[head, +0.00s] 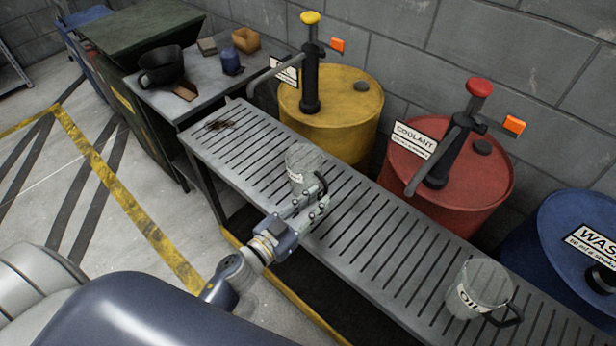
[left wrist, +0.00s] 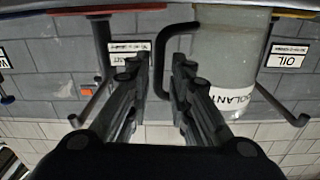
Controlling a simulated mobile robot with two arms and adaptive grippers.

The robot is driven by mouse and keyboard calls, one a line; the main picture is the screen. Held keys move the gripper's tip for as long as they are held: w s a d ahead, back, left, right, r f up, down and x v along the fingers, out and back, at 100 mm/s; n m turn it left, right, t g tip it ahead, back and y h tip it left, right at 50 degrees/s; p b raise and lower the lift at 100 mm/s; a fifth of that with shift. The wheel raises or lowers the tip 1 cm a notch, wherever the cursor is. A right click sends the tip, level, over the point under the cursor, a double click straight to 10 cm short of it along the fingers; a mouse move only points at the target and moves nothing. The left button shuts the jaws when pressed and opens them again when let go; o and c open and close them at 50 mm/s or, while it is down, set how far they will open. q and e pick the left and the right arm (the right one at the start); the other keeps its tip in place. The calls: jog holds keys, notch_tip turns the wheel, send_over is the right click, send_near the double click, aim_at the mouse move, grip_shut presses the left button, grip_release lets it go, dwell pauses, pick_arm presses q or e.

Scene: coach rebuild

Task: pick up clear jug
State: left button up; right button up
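A see-through, greyish jug (head: 301,160) with a dark handle stands on the slatted grey bench. My left gripper (head: 314,204) is at its handle side, low and close. In the left wrist view, the jug (left wrist: 228,65) shows part of a label reading "OLANT". Its black handle (left wrist: 160,70) lies between the two spread fingers of my left gripper (left wrist: 158,72), with gaps visible beside it. A second similar jug (head: 477,290), labelled OIL, stands at the bench's right end. My right gripper is not in view.
Yellow (head: 340,115), red (head: 455,185) and blue (head: 565,240) drums with pumps stand behind the slatted bench (head: 385,255). A side table (head: 205,88) holds a black funnel-like vessel (head: 162,68) and small containers. Bench slats between the jugs are clear.

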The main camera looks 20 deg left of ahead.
aim_at(326, 193)
pick_arm(q)
jog(key=x, duration=0.4)
jog(key=shift+d, duration=0.1)
grip_shut()
jog(key=shift+r, duration=0.15)
